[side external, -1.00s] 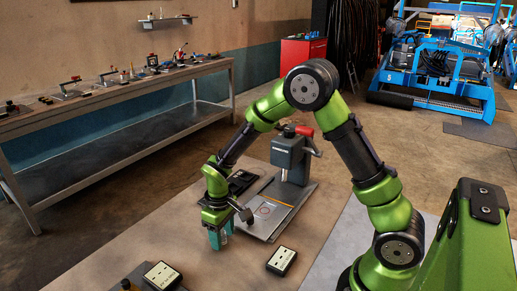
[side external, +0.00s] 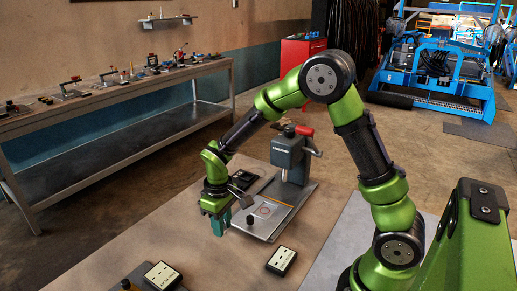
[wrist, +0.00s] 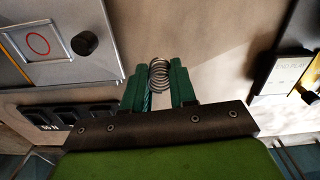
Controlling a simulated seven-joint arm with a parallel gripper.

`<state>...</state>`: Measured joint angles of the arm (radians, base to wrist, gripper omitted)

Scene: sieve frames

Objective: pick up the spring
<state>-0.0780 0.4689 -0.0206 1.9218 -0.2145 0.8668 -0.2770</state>
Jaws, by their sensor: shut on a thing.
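The spring (wrist: 159,75) is a small coil of silver wire. In the wrist view it sits between the two green fingertips of my gripper, which is shut on it, with some coils showing beyond the tips. In the side view my gripper (side external: 221,222) points down over the tan table mat, left of the press plate. The spring cannot be made out there.
A grey press (side external: 288,155) with a red handle stands on a metal base plate (side external: 258,226) right of my gripper. A black tray (side external: 243,179) lies behind it. Labelled black boxes lie in front (side external: 282,260) and at front left (side external: 163,275).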

